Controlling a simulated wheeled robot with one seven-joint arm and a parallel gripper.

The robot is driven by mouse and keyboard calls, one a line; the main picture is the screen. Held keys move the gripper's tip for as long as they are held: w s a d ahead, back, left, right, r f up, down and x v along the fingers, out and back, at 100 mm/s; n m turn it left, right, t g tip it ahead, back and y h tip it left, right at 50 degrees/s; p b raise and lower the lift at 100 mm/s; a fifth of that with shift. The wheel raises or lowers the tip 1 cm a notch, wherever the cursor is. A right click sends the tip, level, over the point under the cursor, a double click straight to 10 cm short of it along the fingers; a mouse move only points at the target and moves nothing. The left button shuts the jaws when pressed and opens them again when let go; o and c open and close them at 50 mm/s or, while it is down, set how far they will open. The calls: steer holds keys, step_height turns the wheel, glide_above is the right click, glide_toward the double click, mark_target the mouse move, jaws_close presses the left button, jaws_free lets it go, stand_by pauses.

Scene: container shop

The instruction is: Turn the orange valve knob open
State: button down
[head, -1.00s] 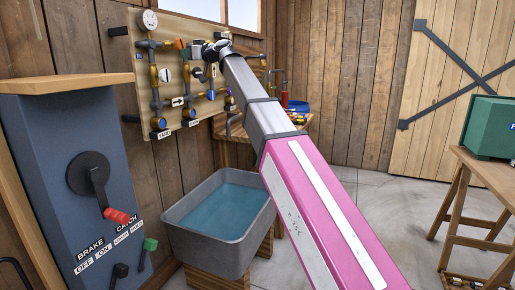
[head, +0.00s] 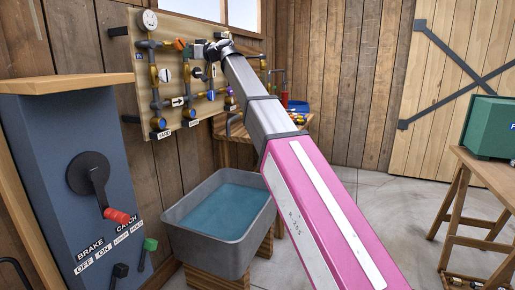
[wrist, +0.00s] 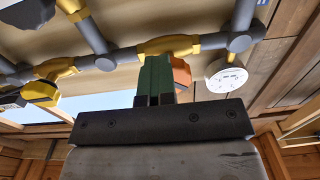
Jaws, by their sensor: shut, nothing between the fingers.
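The orange valve knob (head: 181,44) sits on the upper pipe of the pipe board, at the left end of my gripper in the head view. In the wrist view the orange knob (wrist: 182,74) shows just beside and partly behind the green fingers, next to a yellow valve body (wrist: 168,45). My gripper (wrist: 154,62) is shut with its green fingers together and nothing between them. Its fingertips are close to the knob and the yellow valve body; I cannot tell whether they touch. Part of the knob is hidden by the fingers.
The pipe board (head: 204,110) carries a round white gauge (head: 150,19), which also shows in the wrist view (wrist: 226,75), and other valves and pipes. A grey tub of water (head: 180,228) stands below. A blue cabinet with a crank (head: 60,170) stands at left.

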steer(key=shift+w+a+f, duration=0.15)
steer(key=shift+w+a, duration=0.05)
steer(key=shift+w, duration=0.3)
steer(key=shift+w+a+f, duration=0.15)
steer(key=shift+w+a, duration=0.05)
steer(key=shift+w, duration=0.25)
steer(key=v, duration=0.6)
steer(key=shift+s+f, duration=0.25)
